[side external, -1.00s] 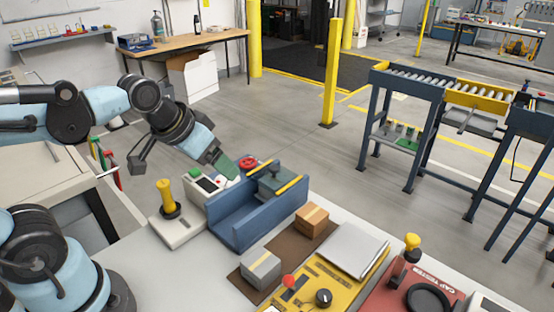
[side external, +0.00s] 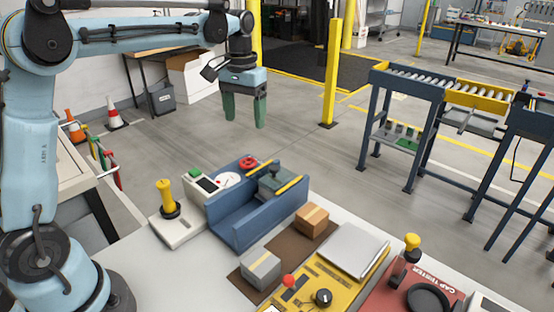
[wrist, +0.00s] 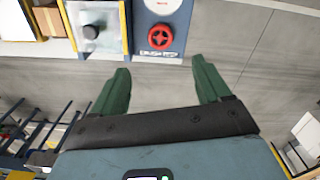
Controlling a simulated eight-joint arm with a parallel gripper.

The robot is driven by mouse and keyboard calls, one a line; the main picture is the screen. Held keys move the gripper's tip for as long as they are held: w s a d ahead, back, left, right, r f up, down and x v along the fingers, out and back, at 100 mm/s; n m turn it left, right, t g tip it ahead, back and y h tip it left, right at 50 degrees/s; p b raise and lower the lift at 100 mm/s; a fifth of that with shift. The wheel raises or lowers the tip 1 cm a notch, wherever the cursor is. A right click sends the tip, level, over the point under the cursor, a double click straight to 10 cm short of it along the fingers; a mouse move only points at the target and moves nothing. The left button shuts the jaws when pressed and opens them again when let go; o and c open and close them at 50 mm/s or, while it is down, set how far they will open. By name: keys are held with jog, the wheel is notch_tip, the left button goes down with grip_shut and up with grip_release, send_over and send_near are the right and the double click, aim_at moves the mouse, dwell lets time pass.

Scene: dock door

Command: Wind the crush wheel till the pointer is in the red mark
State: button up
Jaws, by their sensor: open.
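The red crush wheel (side external: 249,163) sits at the back of the blue crush tester (side external: 256,222); it also shows in the wrist view (wrist: 159,36), ahead of the fingers. Beside it is a white round dial (side external: 227,180), partly cut off at the top of the wrist view (wrist: 163,3). The pointer and red mark are too small to make out. My gripper (side external: 244,122) points down, high above the wheel and apart from it. Its two green fingers stand wide apart with nothing between them, as the wrist view (wrist: 160,85) also shows.
A yellow-handled lever (side external: 166,197) stands left of the tester. Two boxes, a cardboard one (side external: 312,221) and a grey one (side external: 261,268), lie on a brown mat in front. A yellow panel (side external: 330,280) and a red cap tester (side external: 420,285) are at right.

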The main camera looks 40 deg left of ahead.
aim_at(248, 161)
notch_tip(248, 161, down, 12)
jog(key=shift+f, duration=0.1)
dwell(0.5)
